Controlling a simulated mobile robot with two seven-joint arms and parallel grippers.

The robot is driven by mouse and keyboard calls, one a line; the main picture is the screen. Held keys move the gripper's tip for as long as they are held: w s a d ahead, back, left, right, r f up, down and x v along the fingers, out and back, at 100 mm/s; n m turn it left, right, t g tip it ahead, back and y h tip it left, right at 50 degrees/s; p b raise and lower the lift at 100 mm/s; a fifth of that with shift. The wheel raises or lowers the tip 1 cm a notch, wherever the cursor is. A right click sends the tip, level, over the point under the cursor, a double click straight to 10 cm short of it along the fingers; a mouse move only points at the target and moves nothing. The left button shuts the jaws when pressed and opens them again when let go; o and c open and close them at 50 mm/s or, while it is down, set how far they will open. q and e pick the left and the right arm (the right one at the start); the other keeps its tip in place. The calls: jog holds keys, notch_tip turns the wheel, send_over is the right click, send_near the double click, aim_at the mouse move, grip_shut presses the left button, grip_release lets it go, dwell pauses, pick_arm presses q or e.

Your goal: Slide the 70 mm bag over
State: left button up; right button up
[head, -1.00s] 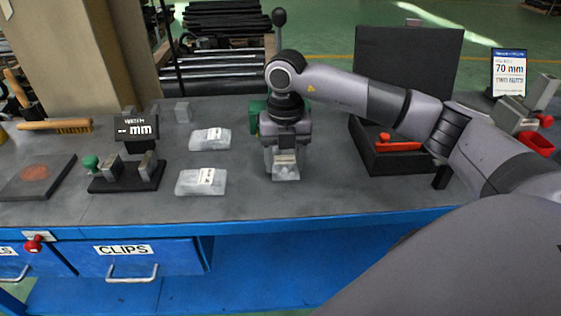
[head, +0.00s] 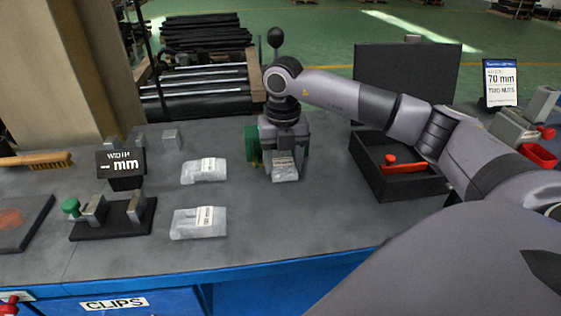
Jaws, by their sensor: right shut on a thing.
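My right gripper (head: 284,154) points down at the middle of the bench and is shut on a clear bag with a pale label (head: 285,169). The bag is at or near the bench top; I cannot tell whether it touches. Two similar labelled bags lie to the left, one level with the gripper (head: 205,171) and one nearer me (head: 199,223). Their label print is too small to read. A card (head: 501,82) at the right reads 70 mm and, below, two nuts. My left gripper is not in view.
A green object (head: 252,147) stands behind my gripper, partly hidden. A black tray (head: 372,180) with a red-orange item (head: 402,167) is at the right. A width gauge (head: 112,217), its display (head: 121,164) showing dashes, is at the left. The bench front between is clear.

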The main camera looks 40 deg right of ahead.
aim_at(282, 163)
jog(key=shift+a, duration=0.15)
jog(key=o, duration=1.3)
jog(key=shift+w, duration=0.1)
jog(key=shift+a+r, duration=0.1)
jog(key=shift+r, duration=0.1)
notch_tip(282, 163, up, 7)
jog(key=shift+f, duration=0.1)
